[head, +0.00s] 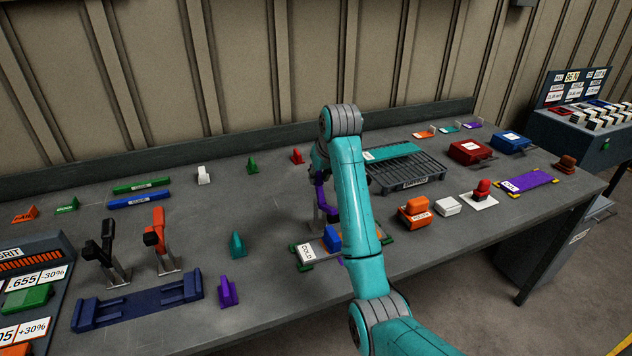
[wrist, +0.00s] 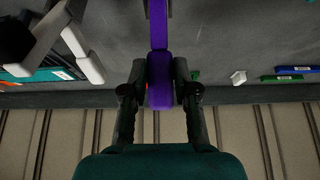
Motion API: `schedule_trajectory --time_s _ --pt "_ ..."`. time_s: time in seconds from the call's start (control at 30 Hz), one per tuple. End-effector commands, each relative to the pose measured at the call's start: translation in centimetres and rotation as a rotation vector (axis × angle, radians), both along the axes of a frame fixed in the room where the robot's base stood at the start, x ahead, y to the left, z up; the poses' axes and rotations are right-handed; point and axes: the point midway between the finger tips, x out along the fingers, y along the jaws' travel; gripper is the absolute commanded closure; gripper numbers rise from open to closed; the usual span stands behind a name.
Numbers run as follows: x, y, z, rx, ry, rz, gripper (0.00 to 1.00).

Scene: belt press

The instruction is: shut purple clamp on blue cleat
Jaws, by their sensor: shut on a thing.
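The purple clamp (head: 320,194) stands near the table's middle, its purple handle raised and partly hidden behind my arm. In the wrist view the purple handle (wrist: 158,35) runs up from between my fingers. My gripper (wrist: 159,85) is shut on the handle's end; in the head view it is mostly hidden by my arm. The blue cleat (head: 332,239) sits on a pale plate marked COLD (head: 308,252), just in front of the clamp. My forearm hides part of that plate's right side. I cannot tell whether the clamp touches the cleat.
A black clamp (head: 107,245) and an orange clamp (head: 159,235) stand to the left behind a dark blue cradle (head: 137,303). A teal cleat (head: 237,245) and a purple cleat (head: 228,292) stand nearer. A dark rack (head: 408,180) lies behind my arm at right.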

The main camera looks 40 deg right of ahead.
Motion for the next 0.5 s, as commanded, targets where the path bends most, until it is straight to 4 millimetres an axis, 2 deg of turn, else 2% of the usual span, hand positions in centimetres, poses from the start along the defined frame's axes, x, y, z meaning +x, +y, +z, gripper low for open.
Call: schedule_trajectory --time_s 0.5 --pt "-1.9 0.6 -0.2 0.001 0.003 0.0 0.92"
